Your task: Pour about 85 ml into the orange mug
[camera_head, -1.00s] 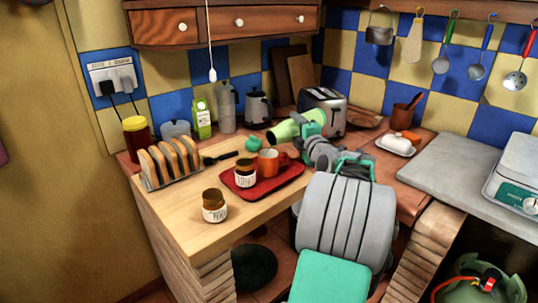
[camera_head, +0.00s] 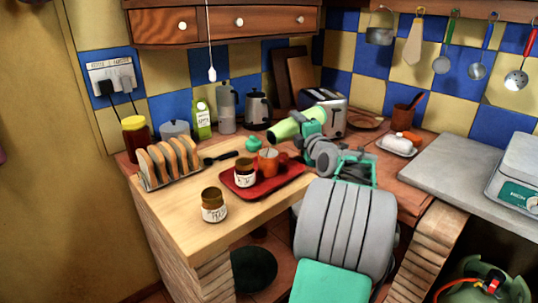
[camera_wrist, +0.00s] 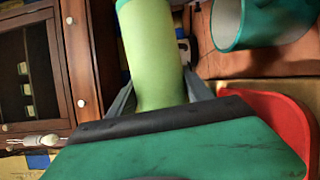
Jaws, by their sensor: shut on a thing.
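The orange mug (camera_head: 268,162) stands upright on the red tray (camera_head: 296,178), behind a small labelled jar (camera_head: 245,172). My gripper (camera_head: 311,124) is shut on a light green vessel (camera_head: 285,129), which it holds above and to the right of the mug. The vessel is tilted, its wide end toward the left and a little down. In the wrist view the vessel (camera_wrist: 152,55) sits between the fingers of my gripper (camera_wrist: 158,98). The mug's inside and its liquid level cannot be made out. I cannot tell clearly whether liquid is running.
A teal pot (camera_head: 253,145) stands just behind the mug. A toast rack (camera_head: 168,160) and another jar (camera_head: 214,205) are to the left. A toaster (camera_head: 333,112) stands behind my gripper.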

